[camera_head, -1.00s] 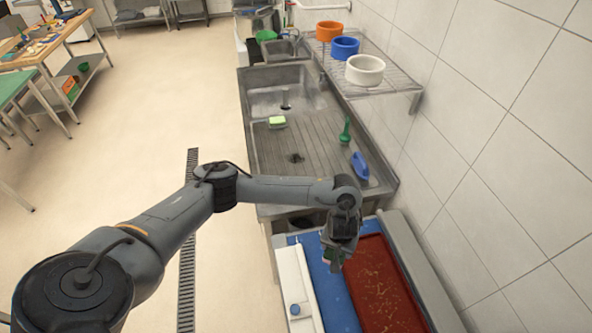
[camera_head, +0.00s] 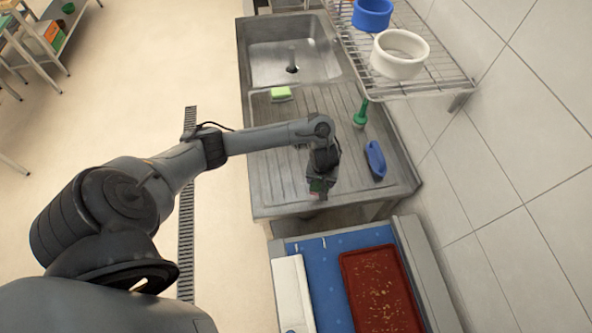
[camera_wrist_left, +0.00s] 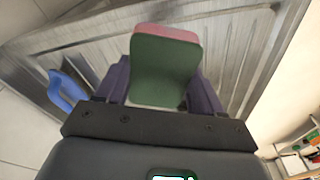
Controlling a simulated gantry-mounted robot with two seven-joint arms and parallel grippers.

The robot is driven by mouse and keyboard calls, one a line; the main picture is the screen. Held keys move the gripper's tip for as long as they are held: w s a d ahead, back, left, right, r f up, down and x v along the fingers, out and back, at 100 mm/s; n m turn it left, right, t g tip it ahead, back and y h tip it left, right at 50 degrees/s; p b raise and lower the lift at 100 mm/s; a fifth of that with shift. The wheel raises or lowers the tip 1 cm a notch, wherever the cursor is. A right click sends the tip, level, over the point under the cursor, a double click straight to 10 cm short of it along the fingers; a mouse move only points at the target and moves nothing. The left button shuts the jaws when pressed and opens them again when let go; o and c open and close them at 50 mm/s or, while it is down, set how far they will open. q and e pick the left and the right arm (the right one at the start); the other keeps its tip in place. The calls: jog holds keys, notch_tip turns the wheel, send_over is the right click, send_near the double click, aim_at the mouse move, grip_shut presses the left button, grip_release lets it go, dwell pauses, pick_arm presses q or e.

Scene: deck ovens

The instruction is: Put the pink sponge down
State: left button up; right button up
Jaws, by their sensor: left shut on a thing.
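My left gripper (camera_head: 318,192) hangs over the near end of the steel draining board (camera_head: 268,190), close to its front edge. In the left wrist view, its two fingers (camera_wrist_left: 160,85) are shut on the pink sponge (camera_wrist_left: 167,32), which has a pink far edge and a dark green face towards the camera. The ribbed steel of the draining board shows behind the sponge. Whether the sponge touches the board cannot be told. In the head view only a small pinkish and green bit shows at the fingertips. My right gripper is not in view.
A green-yellow sponge (camera_head: 281,93), a green-handled brush (camera_head: 360,113) and a blue brush (camera_head: 375,159) lie on the draining board. A wire shelf (camera_head: 440,80) with bowls overhangs its right side. A red tray (camera_head: 380,290) stands in front. The board's left half is clear.

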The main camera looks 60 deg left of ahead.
aim_at(294, 181)
pick_arm(q)
jog(key=s+a+f+b, duration=0.1)
jog(key=a+f+b, duration=0.1)
jog(key=a, duration=0.1)
jog(key=s+a+f+b, duration=0.1)
jog(key=a+f, duration=0.1)
jog(key=a, duration=0.1)
jog(key=s+a+f+b, duration=0.2)
jog(key=a, duration=0.1)
jog(key=shift+a+f+b, duration=0.2)
jog(key=shift+a+b, duration=0.1)
jog(key=shift+s+a+f, duration=0.15)
jog(key=shift+a+f, duration=0.1)
jog(key=shift+a, duration=0.25)
jog(key=shift+f+b, duration=0.65)
jog(key=shift+f, duration=1.4)
jog(key=o, duration=1)
jog(key=shift+f, duration=0.15)
